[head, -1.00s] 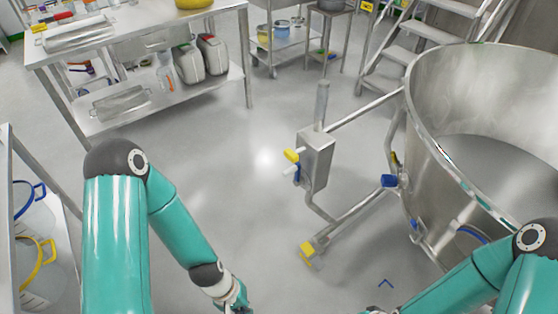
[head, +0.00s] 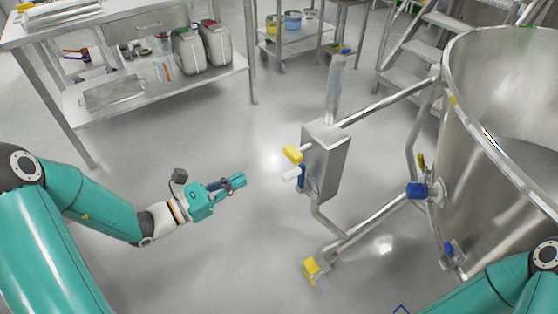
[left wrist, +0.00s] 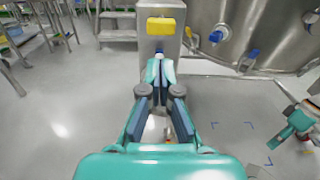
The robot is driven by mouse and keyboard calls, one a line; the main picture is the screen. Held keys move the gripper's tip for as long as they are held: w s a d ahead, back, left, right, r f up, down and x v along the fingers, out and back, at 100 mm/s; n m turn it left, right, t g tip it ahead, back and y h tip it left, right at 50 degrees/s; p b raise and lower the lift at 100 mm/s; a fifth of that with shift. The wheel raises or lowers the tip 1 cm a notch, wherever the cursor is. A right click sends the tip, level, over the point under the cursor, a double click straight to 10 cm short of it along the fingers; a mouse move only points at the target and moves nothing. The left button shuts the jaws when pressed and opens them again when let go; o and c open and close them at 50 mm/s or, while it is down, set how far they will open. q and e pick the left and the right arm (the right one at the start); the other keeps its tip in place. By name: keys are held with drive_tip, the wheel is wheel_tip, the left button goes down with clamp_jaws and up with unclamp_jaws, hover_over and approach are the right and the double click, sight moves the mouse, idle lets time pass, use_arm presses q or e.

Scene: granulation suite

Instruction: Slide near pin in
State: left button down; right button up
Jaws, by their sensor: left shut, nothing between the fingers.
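A steel box (head: 325,158) on the bowl's frame has a yellow block (head: 293,154) on its left side. Below the block are a white peg (head: 291,174) and a blue part (head: 301,176); I cannot tell which piece is the near pin. My left gripper (head: 238,181) is shut and empty, left of the box and apart from it, pointing towards it. In the left wrist view, its fingers (left wrist: 158,72) are closed just below the yellow block (left wrist: 161,26). My right gripper seems to show at the right there (left wrist: 281,136); its jaws are unclear.
A large steel bowl (head: 480,150) with a blue-handled fitting (head: 416,190) stands right of the box. A yellow-capped foot (head: 312,266) ends the frame's lower bar. A steel table (head: 75,25) stands at the back left.

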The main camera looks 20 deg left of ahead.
sight(288, 156)
use_arm(q)
drive_tip(key=x, duration=1.2)
drive_tip(key=shift+d, duration=0.1)
drive_tip(key=shift+w, duration=0.1)
use_arm(e)
drive_tip(key=shift+d+f, duration=0.1)
